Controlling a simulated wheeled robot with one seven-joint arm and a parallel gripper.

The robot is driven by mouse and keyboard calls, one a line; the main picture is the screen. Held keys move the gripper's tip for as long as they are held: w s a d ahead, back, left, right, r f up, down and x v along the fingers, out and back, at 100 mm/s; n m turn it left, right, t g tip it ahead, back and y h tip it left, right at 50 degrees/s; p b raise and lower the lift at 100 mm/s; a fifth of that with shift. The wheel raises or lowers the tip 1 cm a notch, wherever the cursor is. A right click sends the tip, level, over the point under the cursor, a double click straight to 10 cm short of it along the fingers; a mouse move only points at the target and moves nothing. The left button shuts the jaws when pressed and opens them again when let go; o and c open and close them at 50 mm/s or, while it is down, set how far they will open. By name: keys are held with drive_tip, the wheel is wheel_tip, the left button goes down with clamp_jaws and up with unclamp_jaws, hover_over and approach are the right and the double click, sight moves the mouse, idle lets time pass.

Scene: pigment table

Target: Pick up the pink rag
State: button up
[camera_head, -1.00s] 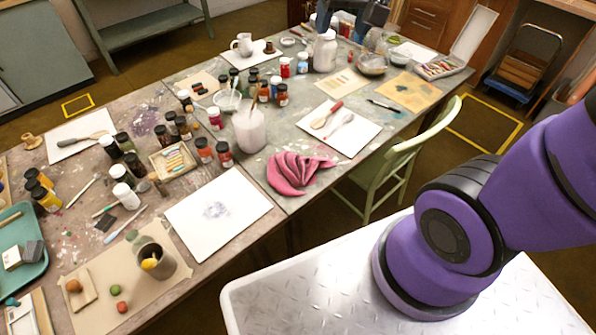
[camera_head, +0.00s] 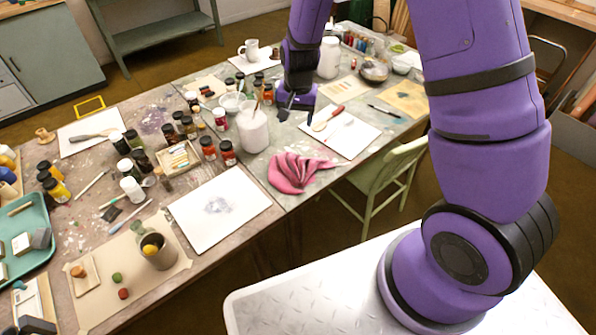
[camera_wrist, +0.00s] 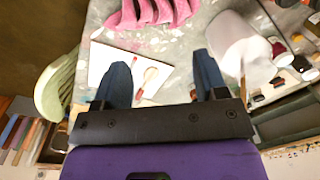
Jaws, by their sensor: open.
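The pink rag (camera_head: 298,172) lies crumpled in folds on the table near its front edge, right of a white sheet. In the wrist view the rag (camera_wrist: 152,12) shows at the top edge, partly cut off. My gripper (camera_head: 296,112) is open and empty above the table, behind the rag and apart from it. In the wrist view the two dark fingers of my gripper (camera_wrist: 160,75) stand wide apart, with a white board beyond them.
A large white jar (camera_head: 253,132) stands just behind and left of the rag. A white board (camera_head: 352,138) with a spoon and brush lies to the right. A green chair (camera_head: 385,172) stands at the front edge. Several paint jars crowd the left.

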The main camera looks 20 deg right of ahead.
approach(297, 165)
drive_tip(key=shift+m+g+h, duration=0.3)
drive_tip(key=shift+m, duration=0.1)
drive_tip(key=f, duration=0.3)
drive_tip(key=w+f, duration=0.1)
drive_tip(key=f, duration=0.1)
drive_tip(key=shift+a, duration=0.25)
drive_tip(key=shift+s+f, duration=0.2)
drive_tip(key=shift+f, duration=2.45)
drive_tip(key=c, duration=1.1)
drive_tip(key=shift+r, duration=0.1)
